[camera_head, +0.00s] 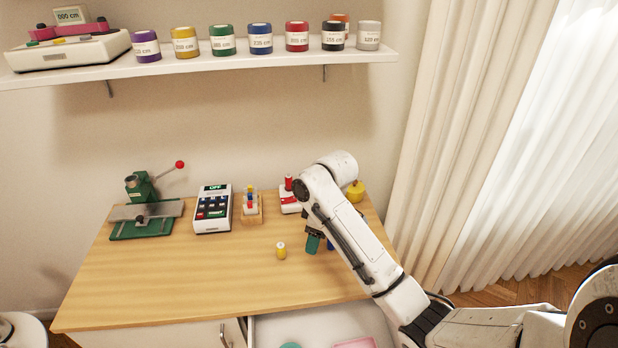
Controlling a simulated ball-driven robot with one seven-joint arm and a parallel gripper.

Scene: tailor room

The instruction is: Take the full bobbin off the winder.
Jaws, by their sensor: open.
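A white and red device (290,203), which looks like the winder, stands at the back of the wooden table. A red spool-shaped piece (288,182) stands upright on it; I cannot tell whether it is a full bobbin. My arm hides the device's right side. My gripper (320,242) points down over the table, in front of and right of the device, mostly hidden by my arm. It is open, apart from the device. Teal and blue parts show at its end; I cannot tell whether both belong to it.
A small yellow spool (281,250) stands left of my gripper. A wooden holder with coloured pieces (251,209), a keypad box (213,210) and a green press (144,212) line the back. A yellow object (355,191) stands behind my arm. The table's front left (170,290) is clear.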

